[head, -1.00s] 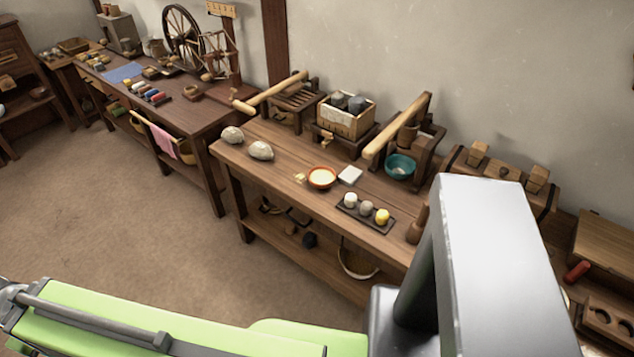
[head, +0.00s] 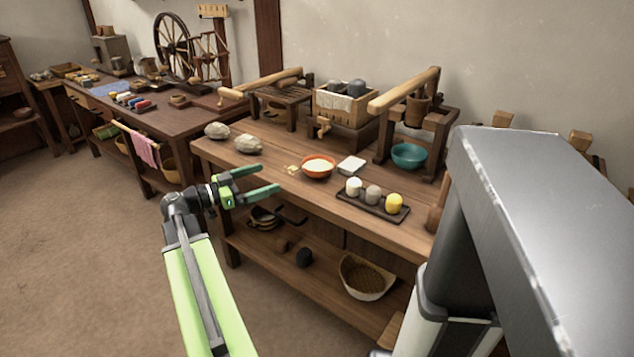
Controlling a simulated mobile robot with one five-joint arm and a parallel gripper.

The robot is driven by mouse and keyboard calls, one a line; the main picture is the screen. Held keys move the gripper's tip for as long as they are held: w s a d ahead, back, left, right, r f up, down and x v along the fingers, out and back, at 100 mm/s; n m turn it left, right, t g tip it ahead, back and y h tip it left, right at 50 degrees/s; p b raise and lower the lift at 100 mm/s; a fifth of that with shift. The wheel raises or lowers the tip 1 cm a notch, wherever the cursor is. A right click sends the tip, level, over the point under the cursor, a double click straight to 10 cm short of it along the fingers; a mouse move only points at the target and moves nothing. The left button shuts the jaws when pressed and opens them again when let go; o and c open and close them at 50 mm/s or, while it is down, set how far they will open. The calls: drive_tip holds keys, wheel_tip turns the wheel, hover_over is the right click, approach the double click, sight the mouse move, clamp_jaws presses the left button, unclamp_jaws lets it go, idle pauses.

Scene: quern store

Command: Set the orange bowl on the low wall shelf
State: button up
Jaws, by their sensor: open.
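The orange bowl (head: 318,172) stands upright on the wooden worktable (head: 286,197), filled with something pale. My gripper (head: 263,181) is open and empty at the table's front edge, to the left of the bowl and apart from it. Its two green fingers point right, toward the bowl's side of the table. No low wall shelf can be made out on the bare part of the wall in view.
A lower shelf under the table holds a basket (head: 366,277). Floor at left is clear.

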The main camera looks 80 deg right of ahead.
approach(313, 164)
drive_tip(key=s+r, duration=0.1)
drive_tip(key=s, duration=0.1)
drive_tip(key=s+a+r, duration=0.1)
drive_tip(key=s+r, duration=0.1)
drive_tip(key=shift+s, duration=0.25)
drive_tip(key=x, duration=0.5)
drive_tip(key=shift+f+b, duration=0.3)
drive_tip(key=shift+b, duration=0.1)
drive_tip(key=c, duration=1.3)
